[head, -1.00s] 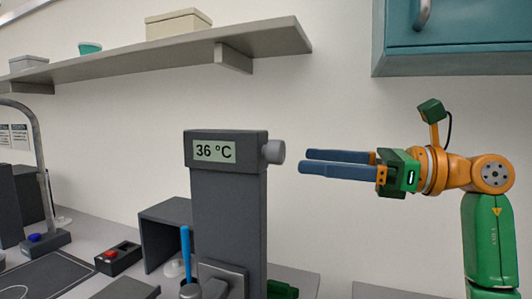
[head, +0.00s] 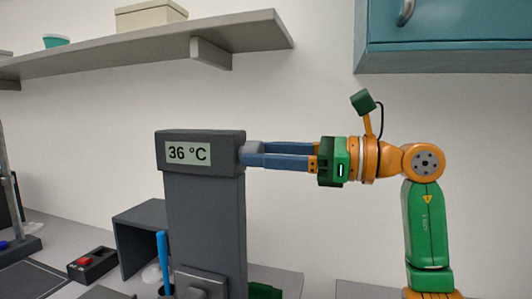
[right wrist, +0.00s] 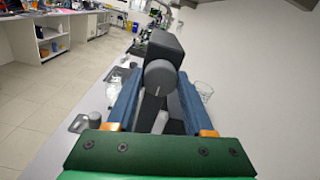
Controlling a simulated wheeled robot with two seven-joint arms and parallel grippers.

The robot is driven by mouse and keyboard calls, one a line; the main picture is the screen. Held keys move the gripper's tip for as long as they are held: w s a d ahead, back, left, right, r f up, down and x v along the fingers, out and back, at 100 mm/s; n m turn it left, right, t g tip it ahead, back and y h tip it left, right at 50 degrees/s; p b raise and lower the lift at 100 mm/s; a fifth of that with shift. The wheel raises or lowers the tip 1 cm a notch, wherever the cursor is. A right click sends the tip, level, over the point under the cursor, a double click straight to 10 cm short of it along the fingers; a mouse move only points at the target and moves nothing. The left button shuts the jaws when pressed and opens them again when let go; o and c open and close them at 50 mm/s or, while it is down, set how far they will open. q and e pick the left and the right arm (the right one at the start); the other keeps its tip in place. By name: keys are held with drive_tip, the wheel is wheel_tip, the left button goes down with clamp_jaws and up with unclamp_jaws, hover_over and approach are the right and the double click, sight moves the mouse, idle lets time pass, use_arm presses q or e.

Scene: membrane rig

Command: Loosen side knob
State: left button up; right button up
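A dark grey rig head (head: 200,152) with a display reading 36 °C stands on a thick column (head: 205,225). The grey side knob (head: 252,147) sticks out of its right side, partly covered by my near finger. My right gripper (head: 250,155) reaches in from the right at knob height. In the right wrist view, the round knob face (right wrist: 160,77) lies between the two blue fingers of my right gripper (right wrist: 159,80). The fingers are apart, one on each side of it, with what looks like a narrow gap. My left gripper is not in view.
A shelf (head: 130,52) hangs above the rig, and a teal cabinet (head: 450,45) is at the upper right. A red-button box (head: 92,263) and a blue-handled tool (head: 163,262) are low on the left.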

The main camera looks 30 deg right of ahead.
clamp_jaws()
drive_tip(key=shift+n, duration=0.3)
drive_tip(key=shift+n+p, duration=1.5)
drive_tip(key=shift+n, duration=7.1)
drive_tip(key=o, duration=0.6)
unclamp_jaws()
drive_tip(key=shift+f, duration=0.1)
